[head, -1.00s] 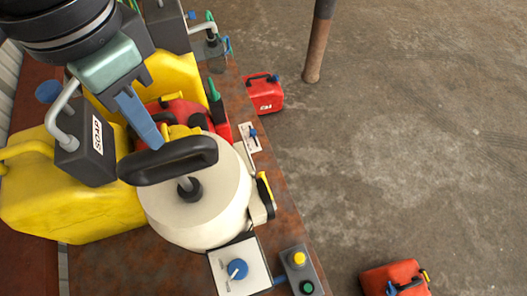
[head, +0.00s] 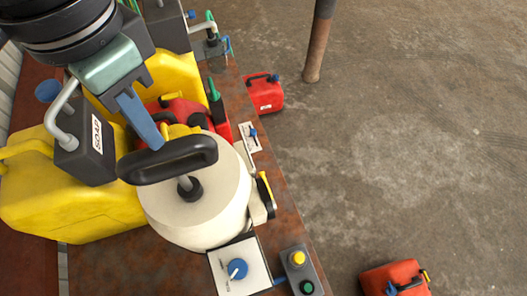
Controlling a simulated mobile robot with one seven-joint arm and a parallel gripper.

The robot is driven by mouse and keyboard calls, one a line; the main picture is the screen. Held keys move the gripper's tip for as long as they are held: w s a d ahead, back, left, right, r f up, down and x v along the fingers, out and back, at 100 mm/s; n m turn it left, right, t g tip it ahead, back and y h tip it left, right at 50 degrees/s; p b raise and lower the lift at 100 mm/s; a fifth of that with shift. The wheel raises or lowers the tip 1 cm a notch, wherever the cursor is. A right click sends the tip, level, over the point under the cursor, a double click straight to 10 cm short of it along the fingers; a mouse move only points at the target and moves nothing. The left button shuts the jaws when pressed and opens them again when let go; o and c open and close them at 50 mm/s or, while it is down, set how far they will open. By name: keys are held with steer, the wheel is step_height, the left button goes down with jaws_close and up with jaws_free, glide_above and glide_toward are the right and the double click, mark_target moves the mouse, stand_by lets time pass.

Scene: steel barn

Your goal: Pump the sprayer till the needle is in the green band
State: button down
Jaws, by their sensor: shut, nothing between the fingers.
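The sprayer (head: 207,222) is a white round tank on the rusty bench, seen from above. Its black pump handle (head: 168,160) stands above the tank top on a pale rod (head: 185,184) that enters a black collar, so part of the rod shows. My gripper (head: 153,140) points down at the handle from the upper left. Its blue finger reaches the handle's top edge, and the jaws look closed; I cannot tell whether it touches. No gauge face or needle is readable; a black and yellow part (head: 266,190) sits at the tank's right side.
Yellow jerry cans (head: 70,190) crowd the left, with a dark SOAP box (head: 90,150) and a red can (head: 185,112) behind. A blue-knob panel (head: 238,268) and a button box (head: 300,268) stand in front. The concrete floor on the right is mostly open.

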mark_target(168, 160)
steer(key=shift+f+b, duration=2.2)
steer(key=shift+f, duration=1.55)
step_height(168, 160, up, 8)
steer(key=p, duration=0.7)
steer(key=shift+f, duration=0.15)
steer(key=shift+f+b, duration=2.5)
steer(key=shift+f, duration=1.35)
step_height(168, 160, up, 8)
steer(key=p, duration=0.7)
steer(key=shift+f, duration=0.1)
